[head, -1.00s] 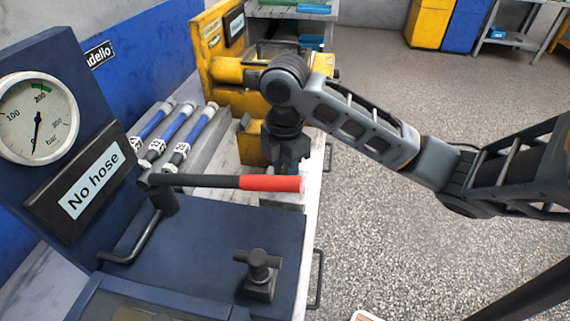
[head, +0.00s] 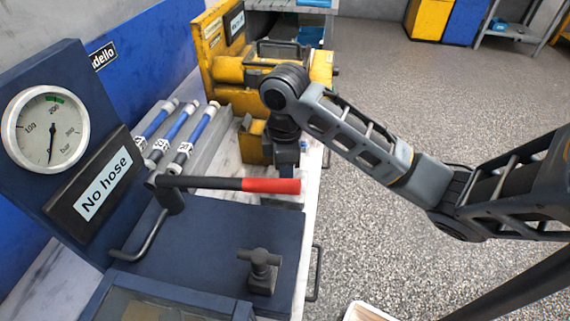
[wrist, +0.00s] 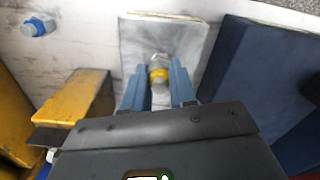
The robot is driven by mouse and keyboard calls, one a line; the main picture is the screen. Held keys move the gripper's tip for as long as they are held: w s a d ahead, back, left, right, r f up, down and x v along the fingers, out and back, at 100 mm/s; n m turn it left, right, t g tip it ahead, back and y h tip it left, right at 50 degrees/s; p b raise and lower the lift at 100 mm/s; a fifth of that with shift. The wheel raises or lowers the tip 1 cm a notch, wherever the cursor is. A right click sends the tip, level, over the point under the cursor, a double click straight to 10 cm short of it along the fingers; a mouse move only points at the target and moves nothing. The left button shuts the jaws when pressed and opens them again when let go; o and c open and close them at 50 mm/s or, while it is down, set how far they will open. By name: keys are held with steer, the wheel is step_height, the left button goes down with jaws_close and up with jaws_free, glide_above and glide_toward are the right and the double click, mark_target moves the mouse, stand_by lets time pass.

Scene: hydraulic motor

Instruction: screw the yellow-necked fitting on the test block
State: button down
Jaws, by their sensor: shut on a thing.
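The yellow-necked fitting (wrist: 158,74) shows in the wrist view, between the blue fingertips of my gripper (wrist: 156,82). My gripper is shut on it, above a pale marbled slab (wrist: 190,40). In the head view my gripper (head: 287,170) points down behind the red-tipped lever, which hides the fingertips and the fitting. A small dark block with a T-shaped top (head: 263,272) stands on the dark blue bench unit at the front. I cannot tell whether it is the test block.
A gauge (head: 47,128) and a "No hose" sign are at left. Blue hoses (head: 180,132) and a yellow machine (head: 230,70) are behind. A blue-and-white piece (wrist: 38,27) lies at upper left in the wrist view.

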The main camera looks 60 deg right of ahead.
steer(key=shift+d+m+p, duration=0.1)
steer(key=shift+m+p, duration=0.2)
steer(key=shift+m, duration=0.8)
steer(key=shift+m+p, duration=0.3)
steer(key=shift+m, duration=0.2)
steer(key=c, duration=1)
jaws_free()
